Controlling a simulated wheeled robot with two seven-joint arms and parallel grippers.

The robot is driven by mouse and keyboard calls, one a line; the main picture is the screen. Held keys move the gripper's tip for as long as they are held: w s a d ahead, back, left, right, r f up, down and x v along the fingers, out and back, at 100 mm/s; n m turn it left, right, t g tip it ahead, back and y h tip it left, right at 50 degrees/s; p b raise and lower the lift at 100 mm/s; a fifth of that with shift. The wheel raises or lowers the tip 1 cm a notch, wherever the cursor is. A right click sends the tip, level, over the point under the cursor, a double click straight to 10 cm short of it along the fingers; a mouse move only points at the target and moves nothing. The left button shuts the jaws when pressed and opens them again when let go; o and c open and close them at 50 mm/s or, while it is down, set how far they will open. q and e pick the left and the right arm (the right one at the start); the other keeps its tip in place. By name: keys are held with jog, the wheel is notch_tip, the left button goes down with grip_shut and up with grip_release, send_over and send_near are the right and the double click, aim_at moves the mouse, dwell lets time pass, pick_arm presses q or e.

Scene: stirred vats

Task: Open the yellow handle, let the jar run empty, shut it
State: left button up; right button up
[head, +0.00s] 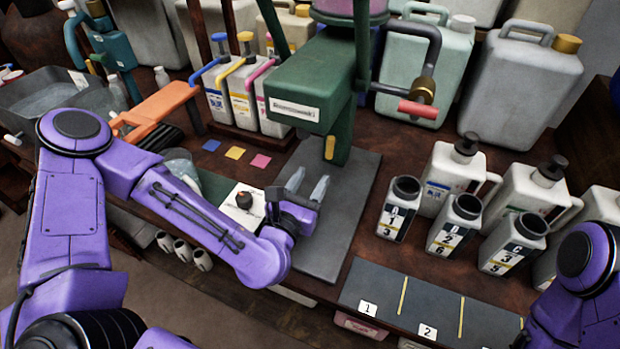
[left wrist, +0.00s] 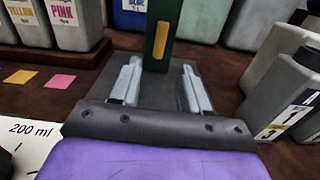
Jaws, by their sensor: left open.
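A green stand (head: 306,85) carries a pink-tinted jar (head: 350,7), cut off by the top edge, so its level is hidden. A small upright yellow piece (head: 330,147), which looks like the yellow handle, sits low on the green stand. It also shows in the left wrist view (left wrist: 161,40) on the dark green post. I cannot tell whether it is open or shut. My left gripper (head: 308,184) is open and empty, below and in front of the yellow piece and apart from it. In the left wrist view, its fingers (left wrist: 161,72) point towards the post. My right gripper is out of view.
A red-gripped crank (head: 418,109) sticks out right of the stand. Labelled blue, yellow and pink canisters (head: 232,95) stand behind left. Several numbered bottles (head: 455,222) stand right. A white 200 ml card (head: 240,212) lies beside my gripper. The grey mat (head: 345,215) is mostly clear.

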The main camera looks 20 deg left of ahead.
aim_at(330, 145)
pick_arm(q)
jog(key=shift+g+h, duration=0.3)
jog(key=shift+g, duration=0.2)
jog(key=d+p, duration=0.1)
jog(key=p, duration=0.1)
jog(key=s+d+p, duration=0.1)
jog(key=p, duration=0.1)
jog(key=d+p, duration=0.1)
jog(key=shift+s+d+r+p, duration=0.15)
jog(key=shift+s+d+p, duration=0.2)
jog(key=shift+p, duration=0.05)
jog(key=shift+w+d+r+n+y+p, duration=0.15)
jog(key=shift+d+r+n+y+p, duration=0.2)
jog(key=shift+r+n+y+p, duration=0.35)
jog(key=w+a+y, duration=0.1)
jog(key=w, duration=0.3)
jog(key=w+a+p, duration=0.1)
jog(key=w, duration=0.2)
jog(key=w+a+y+p, duration=0.1)
jog(key=w, duration=0.3)
jog(key=shift+w+a+n+t+y, duration=0.3)
jog(key=shift+w+n+t, duration=0.05)
jog(key=shift+n+t, duration=0.05)
